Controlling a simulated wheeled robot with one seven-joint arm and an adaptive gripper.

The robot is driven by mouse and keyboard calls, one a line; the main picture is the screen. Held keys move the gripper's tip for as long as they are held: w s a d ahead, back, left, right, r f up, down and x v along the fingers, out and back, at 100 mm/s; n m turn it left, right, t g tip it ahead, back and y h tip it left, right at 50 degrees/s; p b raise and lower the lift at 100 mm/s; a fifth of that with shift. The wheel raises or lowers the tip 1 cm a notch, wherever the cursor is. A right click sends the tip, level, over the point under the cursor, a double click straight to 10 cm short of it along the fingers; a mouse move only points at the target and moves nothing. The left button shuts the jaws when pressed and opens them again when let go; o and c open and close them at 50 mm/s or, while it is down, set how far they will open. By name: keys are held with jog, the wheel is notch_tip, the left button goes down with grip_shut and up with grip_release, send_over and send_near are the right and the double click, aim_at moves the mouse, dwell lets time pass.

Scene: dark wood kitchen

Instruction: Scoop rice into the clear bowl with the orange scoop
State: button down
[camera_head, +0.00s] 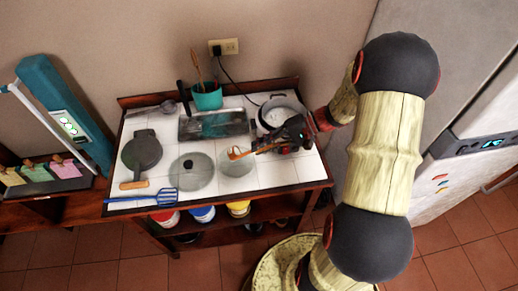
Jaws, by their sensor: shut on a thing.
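My gripper (279,141) is shut on the orange scoop (238,153), at the right side of the tiled table. The scoop points left from my gripper, and its head overlaps the far part of the clear bowl (237,168) in the picture. I cannot tell whether the head touches the bowl or is above it. The clear bowl sits near the table's front edge. A round white-rimmed pot, probably the rice cooker (270,108), stands behind my gripper, partly hidden by it. Rice is too small to make out in the bowl, scoop or pot.
A glass lid (185,176) lies left of the bowl. A dark tray (190,129), a teal utensil cup (207,99), a dark pan (142,151) and a blue spatula (140,198) share the table (250,191). A cord runs from the wall outlet (230,46) toward the pot.

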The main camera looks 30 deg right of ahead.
jog(key=f+t+y+b, duration=0.1)
jog(key=b, duration=0.1)
jog(key=s+d+f+t+y+b, duration=0.1)
jog(key=b, duration=0.1)
jog(key=shift+f, duration=0.2)
jog(key=shift+r, duration=0.1)
dwell(0.7)
jog(key=r+p, duration=0.1)
jog(key=p, duration=0.1)
jog(key=a+r+g+h+p, duration=0.1)
jog(key=w+r+g+h+p, duration=0.1)
jog(key=p, duration=0.1)
jog(key=shift+w+a+r+p, duration=0.1)
jog(key=shift+a+r+p, duration=0.1)
jog(key=shift+r+p, duration=0.15)
jog(key=h+p, duration=0.1)
jog(key=r+g+p, duration=0.1)
jog(key=shift+w+a+r+h+p, duration=0.15)
jog(key=shift+w+a+h+p, duration=0.1)
jog(key=shift+w+h+p, duration=0.15)
jog(key=w+a+r+n+g+h+p, duration=0.1)
jog(key=w+a+r+g+h+p, duration=0.3)
jog(key=p, duration=1.6)
jog(key=shift+a+r+g+h, duration=0.75)
jog(key=shift+a+h, duration=0.7)
jog(key=shift+h, duration=0.85)
